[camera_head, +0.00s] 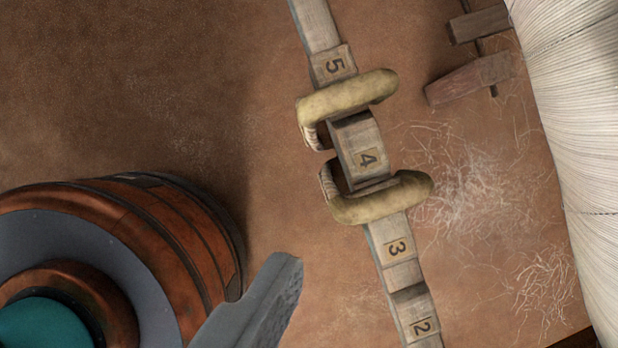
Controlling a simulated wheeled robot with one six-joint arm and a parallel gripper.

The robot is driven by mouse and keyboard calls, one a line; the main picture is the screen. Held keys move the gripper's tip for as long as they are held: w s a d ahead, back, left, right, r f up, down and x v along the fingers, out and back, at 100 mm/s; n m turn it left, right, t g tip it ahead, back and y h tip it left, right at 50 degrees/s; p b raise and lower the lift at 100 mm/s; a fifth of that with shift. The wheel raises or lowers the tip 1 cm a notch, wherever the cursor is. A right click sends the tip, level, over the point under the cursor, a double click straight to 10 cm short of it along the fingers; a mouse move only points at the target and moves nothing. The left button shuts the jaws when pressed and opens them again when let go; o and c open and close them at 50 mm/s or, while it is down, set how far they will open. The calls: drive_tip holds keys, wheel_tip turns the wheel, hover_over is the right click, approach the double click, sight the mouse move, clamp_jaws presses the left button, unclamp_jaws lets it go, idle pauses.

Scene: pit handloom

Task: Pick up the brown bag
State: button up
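I see no brown bag that I can make out in this view. One grey, rough-surfaced finger of my gripper (258,303) shows at the bottom, left of the numbered wooden beam. Its tip points up and to the right, and nothing shows against it. The other finger is not clearly in view, so I cannot tell how far apart the fingers are.
A wooden beam (398,250) marked 5, 4, 3 and 2 runs top to bottom. Two tan padded loops, upper (350,95) and lower (385,200), hook around it. White threads (575,110) fill the right edge. Wooden blocks (465,80) lie upper right. Brown floor (120,80) is clear at left.

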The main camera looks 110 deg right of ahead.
sight(357, 97)
drive_tip(key=d+f+n+g, duration=0.1)
drive_tip(key=f, duration=0.3)
drive_tip(key=w+d+f+n+g+y, duration=0.1)
drive_tip(key=f+g, duration=0.1)
drive_tip(key=f, duration=0.3)
drive_tip(key=w+d+f+n+g+y, duration=0.1)
drive_tip(key=f+n, duration=0.1)
drive_tip(key=f, duration=0.2)
drive_tip(key=shift+w+d+f, duration=0.15)
drive_tip(key=shift+f, duration=0.2)
drive_tip(key=shift+f+n+g, duration=0.3)
drive_tip(key=shift+f, duration=0.15)
drive_tip(key=w+a, duration=0.1)
drive_tip(key=a, duration=0.2)
drive_tip(key=w+a, duration=0.1)
drive_tip(key=a, duration=0.3)
drive_tip(key=w+a, duration=0.1)
drive_tip(key=a, duration=0.2)
drive_tip(key=shift+w+a, duration=0.3)
drive_tip(key=shift+a, duration=0.1)
drive_tip(key=shift+a+f, duration=0.15)
drive_tip(key=shift+a, duration=0.15)
drive_tip(key=x, duration=0.4)
drive_tip(key=shift+w+a+f, duration=0.1)
drive_tip(key=shift+f, duration=0.25)
drive_tip(key=shift+c, duration=0.2)
drive_tip(key=c, duration=1.4)
